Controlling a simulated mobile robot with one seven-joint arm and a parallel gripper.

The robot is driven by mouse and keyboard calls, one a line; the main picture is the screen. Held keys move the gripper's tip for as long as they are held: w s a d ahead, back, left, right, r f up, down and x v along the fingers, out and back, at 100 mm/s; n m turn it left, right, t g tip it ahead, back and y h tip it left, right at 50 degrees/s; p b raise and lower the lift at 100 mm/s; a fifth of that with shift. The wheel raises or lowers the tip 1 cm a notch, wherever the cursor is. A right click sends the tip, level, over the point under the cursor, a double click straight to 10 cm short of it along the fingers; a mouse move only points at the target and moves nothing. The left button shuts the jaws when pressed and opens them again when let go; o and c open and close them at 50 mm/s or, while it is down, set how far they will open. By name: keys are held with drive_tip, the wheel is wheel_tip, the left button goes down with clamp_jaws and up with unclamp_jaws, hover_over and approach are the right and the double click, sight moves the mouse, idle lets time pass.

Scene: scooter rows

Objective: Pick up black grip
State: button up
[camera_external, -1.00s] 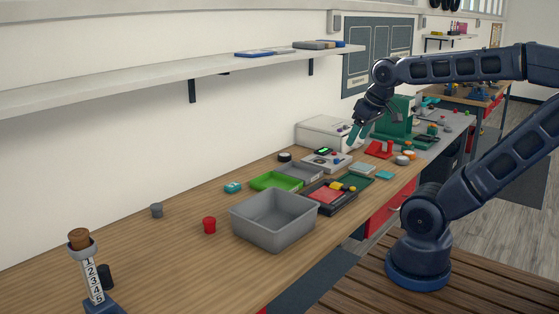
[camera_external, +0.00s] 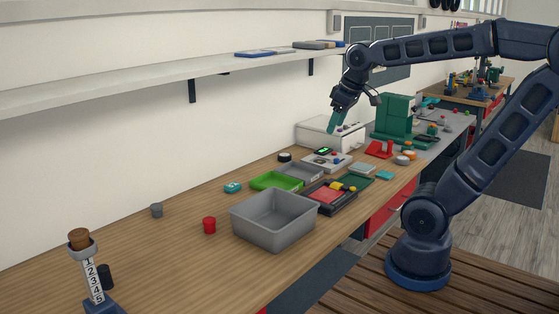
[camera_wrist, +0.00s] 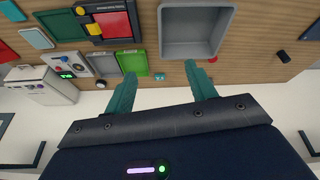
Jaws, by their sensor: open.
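The black grip (camera_external: 106,276) seems to be the short dark cylinder on the bench at the near left, beside the numbered stand. My gripper (camera_external: 334,122) is raised over the far part of the bench, well away from the grip. Its teal fingers (camera_wrist: 165,88) are spread apart with nothing between them.
A numbered stand (camera_external: 94,280) with a brown top is beside the dark cylinder. A wall shelf (camera_external: 150,86) overhangs the back. The left bench surface is mostly clear.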

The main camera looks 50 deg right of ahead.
drive_tip(key=w+a+r+n+g, duration=0.1)
drive_tip(key=w+a+n, duration=0.2)
drive_tip(key=w+a, duration=0.4)
drive_tip(key=w+a+r+n, duration=0.2)
drive_tip(key=w+a, duration=0.2)
drive_tip(key=w, duration=0.4)
drive_tip(key=w+a+f+n+g, duration=0.1)
drive_tip(key=w+a+f+n, duration=0.1)
drive_tip(key=w+a, duration=0.4)
drive_tip(key=w+a+f+n, duration=0.25)
drive_tip(key=w+a, duration=0.25)
drive_tip(key=a, duration=0.4)
drive_tip(key=n+g, duration=0.2)
drive_tip(key=n, duration=0.6)
hover_over(102, 268)
drive_tip(key=f, duration=2.1)
drive_tip(key=shift+w+f, duration=0.15)
drive_tip(key=shift+w, duration=0.15)
drive_tip(key=shift+s+a+f, duration=0.1)
drive_tip(key=shift+a+f, duration=0.15)
drive_tip(key=shift+f, duration=0.2)
wheel_tip(102, 268, down, 5)
drive_tip(key=shift+r, duration=0.1)
drive_tip(key=shift+s+d+f, duration=0.1)
drive_tip(key=shift+s+f, duration=0.05)
drive_tip(key=shift+f, duration=1.25)
drive_tip(key=shift+s+d+f, duration=0.1)
drive_tip(key=shift+f, duration=1.25)
drive_tip(key=c, duration=1)
